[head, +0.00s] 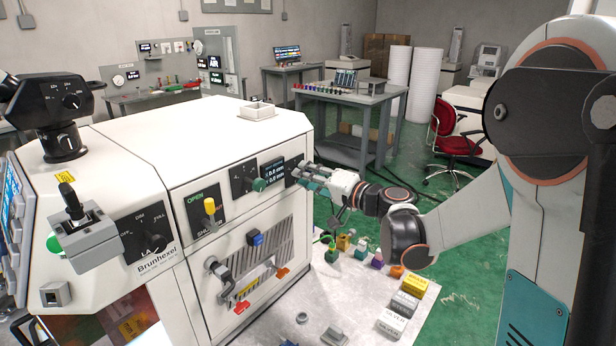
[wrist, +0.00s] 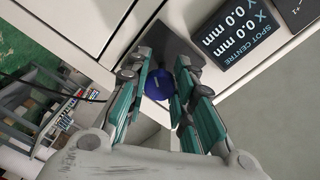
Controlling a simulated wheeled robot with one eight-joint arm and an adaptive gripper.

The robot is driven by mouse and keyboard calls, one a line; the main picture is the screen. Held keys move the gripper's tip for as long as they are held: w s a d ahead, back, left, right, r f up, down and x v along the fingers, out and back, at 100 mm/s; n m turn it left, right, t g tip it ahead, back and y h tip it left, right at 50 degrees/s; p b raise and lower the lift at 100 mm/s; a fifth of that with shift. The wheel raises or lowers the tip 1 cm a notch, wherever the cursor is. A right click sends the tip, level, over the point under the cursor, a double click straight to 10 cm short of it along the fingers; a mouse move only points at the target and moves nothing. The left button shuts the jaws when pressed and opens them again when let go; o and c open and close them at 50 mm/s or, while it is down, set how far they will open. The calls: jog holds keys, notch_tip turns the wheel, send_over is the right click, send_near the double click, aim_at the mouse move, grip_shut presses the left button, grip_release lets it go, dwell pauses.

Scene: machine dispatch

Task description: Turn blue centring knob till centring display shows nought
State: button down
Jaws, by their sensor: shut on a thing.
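The blue centring knob (wrist: 159,84) shows between the teal fingers of my gripper (wrist: 163,72) in the wrist view. The fingers close on it from both sides. In the head view my gripper (head: 312,178) is at the machine's front panel and hides the knob. The centring display (wrist: 237,34), headed SPOT CENTRE, is beside the knob and appears to read X 0.0 mm and Y 0.0 mm in the wrist view. It also shows in the head view (head: 272,173), left of my gripper, too small to read surely.
A green knob (head: 260,185) sits left of the display on the white machine (head: 190,150). A yellow shutter lever (head: 210,207) and a handle (head: 217,270) jut out further left. Several small coloured blocks stand on a pale surface (head: 300,300) below my arm.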

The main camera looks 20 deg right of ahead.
jog(key=c, duration=1.3)
grip_release()
jog(key=shift+c, duration=0.2)
jog(key=v, duration=1.2)
